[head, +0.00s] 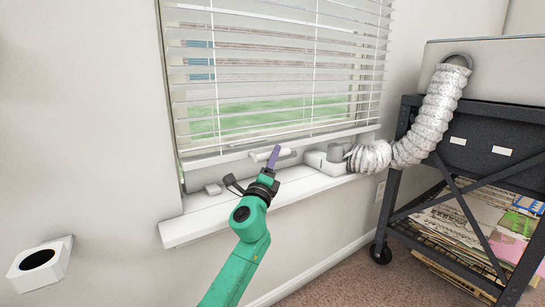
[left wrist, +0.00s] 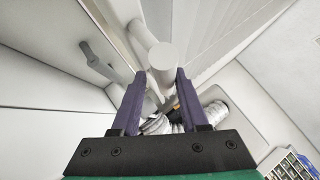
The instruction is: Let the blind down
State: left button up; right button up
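The white slatted blind (head: 270,75) hangs in the window in the head view, slats tilted with gaps between them. Its bottom rail (head: 225,157) is a little above the sill. My left gripper (head: 273,157) is up at the blind's lower edge, beside a short white cylinder (head: 285,153). In the left wrist view, the purple fingers (left wrist: 159,72) stand apart, with the round end of the white cylinder (left wrist: 163,56) at their tips. A slim gap seems to show on its left side. How the cylinder joins the blind is unclear. My right gripper is not in view.
A white duct hose (head: 425,125) reaches the sill from a dark wheeled rack (head: 480,150) on the right. A white wall box (head: 40,262) is lower left.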

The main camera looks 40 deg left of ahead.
pick_arm(q)
jog(key=shift+r, duration=0.1)
jog(key=shift+s, duration=0.1)
jog(key=shift+s+d+f, duration=0.15)
jog(key=shift+s+f, duration=0.05)
jog(key=shift+s, duration=0.1)
jog(key=b+v, duration=0.1)
jog(key=v, duration=1.2)
jog(key=shift+s, duration=0.3)
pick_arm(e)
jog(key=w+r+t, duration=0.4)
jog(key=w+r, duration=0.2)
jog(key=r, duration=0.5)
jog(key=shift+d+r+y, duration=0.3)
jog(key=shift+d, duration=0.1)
pick_arm(q)
jog(key=shift+f, duration=0.1)
